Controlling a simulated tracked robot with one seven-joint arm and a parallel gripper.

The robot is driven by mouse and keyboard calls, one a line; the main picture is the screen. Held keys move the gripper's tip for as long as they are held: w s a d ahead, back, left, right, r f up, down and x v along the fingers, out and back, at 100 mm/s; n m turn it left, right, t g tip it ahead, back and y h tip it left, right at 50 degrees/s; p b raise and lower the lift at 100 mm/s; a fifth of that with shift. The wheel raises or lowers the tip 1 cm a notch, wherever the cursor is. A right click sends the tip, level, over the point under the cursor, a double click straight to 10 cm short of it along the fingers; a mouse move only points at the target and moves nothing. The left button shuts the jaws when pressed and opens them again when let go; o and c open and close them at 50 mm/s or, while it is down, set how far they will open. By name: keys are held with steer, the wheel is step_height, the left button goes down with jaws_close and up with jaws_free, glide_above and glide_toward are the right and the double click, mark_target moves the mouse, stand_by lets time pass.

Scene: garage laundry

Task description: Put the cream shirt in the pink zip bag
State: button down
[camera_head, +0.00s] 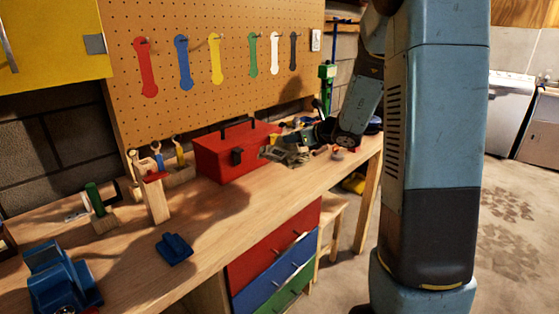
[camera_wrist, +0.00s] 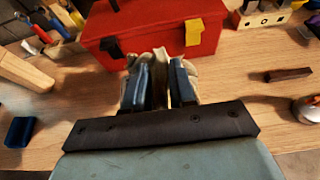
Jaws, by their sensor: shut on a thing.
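A cream-grey cloth, which looks like the cream shirt (camera_wrist: 161,76), is bunched between and around the two blue-grey fingers of my gripper (camera_wrist: 160,66) in the wrist view. My gripper is shut on it, right in front of the red toolbox and low over the wooden bench. I cannot make out the pink zip bag in either view.
The red toolbox (camera_head: 235,150) stands against the pegboard. Wooden tool holders and a blue toy vehicle (camera_head: 60,280) are on the left of the bench. In the wrist view, a dark bar (camera_wrist: 288,74) and a round metal thing (camera_wrist: 307,110) lie at right. The front middle of the bench (camera_head: 215,225) is mostly clear.

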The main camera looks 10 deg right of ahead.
mark_target(280, 150)
steer(key=w+a+f, duration=0.1)
steer(key=f, duration=0.1)
steer(key=w+a+f, duration=0.1)
steer(key=f, duration=0.1)
steer(key=w+a+f, duration=0.1)
steer(key=w+f, duration=0.1)
steer(key=shift+a, duration=0.35)
step_height(280, 150, down, 3)
steer(key=shift+a+f, duration=0.1)
steer(key=shift+f, duration=0.1)
steer(key=c, duration=0.9)
jaws_free()
